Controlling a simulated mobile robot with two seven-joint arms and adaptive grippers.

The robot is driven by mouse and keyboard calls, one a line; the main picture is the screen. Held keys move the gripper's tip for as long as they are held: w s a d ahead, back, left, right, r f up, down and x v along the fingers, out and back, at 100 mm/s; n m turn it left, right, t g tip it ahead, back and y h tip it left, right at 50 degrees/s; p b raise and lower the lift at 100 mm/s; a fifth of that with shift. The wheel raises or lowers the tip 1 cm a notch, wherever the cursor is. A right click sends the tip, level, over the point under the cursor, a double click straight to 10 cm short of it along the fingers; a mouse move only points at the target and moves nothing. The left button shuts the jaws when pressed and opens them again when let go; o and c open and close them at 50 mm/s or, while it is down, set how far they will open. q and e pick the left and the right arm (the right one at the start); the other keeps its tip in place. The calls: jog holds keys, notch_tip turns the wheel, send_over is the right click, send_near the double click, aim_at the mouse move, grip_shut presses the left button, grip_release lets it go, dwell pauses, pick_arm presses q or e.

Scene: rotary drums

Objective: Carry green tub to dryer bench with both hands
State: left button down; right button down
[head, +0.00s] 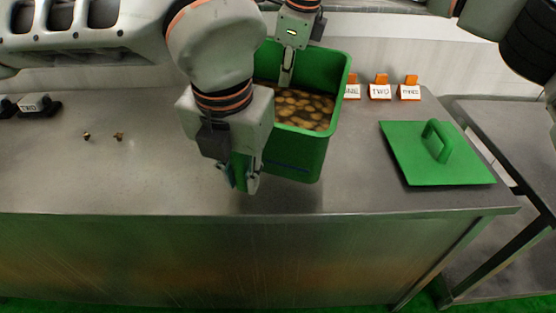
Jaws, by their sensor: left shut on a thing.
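The green tub (296,153) is in the middle of the head view, open at the top, with many brown and tan round pieces (305,108) inside. A dark shadow lies on the steel bench below it, and the tub looks slightly raised. My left gripper (240,182) is at the tub's near left side, shut on a green part of it. My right gripper (287,72) is at the far wall, with a finger reaching down inside the tub. Its other finger is hidden, so its grip is unclear. The dryer bench cannot be told for sure.
A green lid with a handle (408,163) lies on the steel bench (120,180) at right. Several orange stands with white cards (380,90) stand behind it. Two small brownish bits (118,136) lie at left. Another steel surface (500,125) is across a gap at right.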

aim_at(285, 116)
pick_arm(q)
jog(key=shift+w+r, duration=0.1)
jog(key=shift+w, duration=0.15)
pick_arm(e)
jog(key=shift+a, duration=0.15)
jog(key=shift+s, duration=0.1)
